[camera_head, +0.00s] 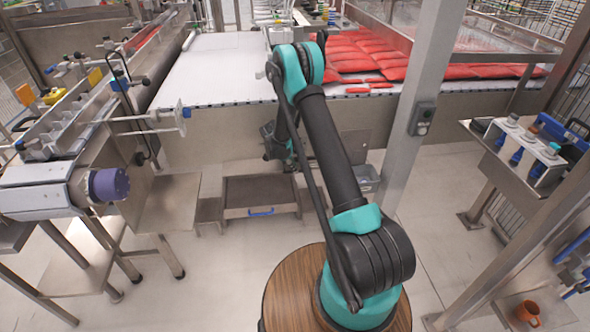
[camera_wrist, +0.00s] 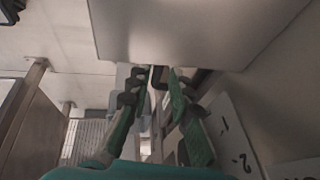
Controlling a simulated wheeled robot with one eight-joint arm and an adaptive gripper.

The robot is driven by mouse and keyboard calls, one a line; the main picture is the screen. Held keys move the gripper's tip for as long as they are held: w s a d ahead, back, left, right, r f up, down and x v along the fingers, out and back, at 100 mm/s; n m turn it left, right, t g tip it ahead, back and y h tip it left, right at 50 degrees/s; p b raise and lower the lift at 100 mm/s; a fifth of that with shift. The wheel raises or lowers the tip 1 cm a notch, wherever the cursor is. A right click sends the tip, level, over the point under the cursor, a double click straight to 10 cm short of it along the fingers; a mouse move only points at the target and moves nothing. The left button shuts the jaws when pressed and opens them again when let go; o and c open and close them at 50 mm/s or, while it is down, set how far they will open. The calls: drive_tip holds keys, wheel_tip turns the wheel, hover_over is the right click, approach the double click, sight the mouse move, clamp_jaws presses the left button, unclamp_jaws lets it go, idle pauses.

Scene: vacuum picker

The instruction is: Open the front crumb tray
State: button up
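A dark-topped crumb tray (camera_head: 260,191) with a metal front sits low on the floor side of the machine, left of my arm. Its blue handle (camera_head: 261,212) is on the front face. My gripper (camera_head: 279,150) is beyond and above the tray, close to the machine's lower side, partly hidden by my arm. In the wrist view my gripper (camera_wrist: 159,72) has its two green fingers apart, with a gap between the tips. I see no object clearly held. A grey metal panel (camera_wrist: 185,30) lies just beyond the tips. The blue handle is not visible in the wrist view.
A white conveyor (camera_head: 225,65) with red packs (camera_head: 365,55) runs behind. A steel post (camera_head: 420,95) stands right of my arm. A small grey bin (camera_head: 366,178) is beside my arm. A side conveyor with a purple-ended roller (camera_head: 108,184) is left. Floor in front of the tray is clear.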

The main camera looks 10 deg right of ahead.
drive_tip(key=shift+x, duration=1.1)
clamp_jaws()
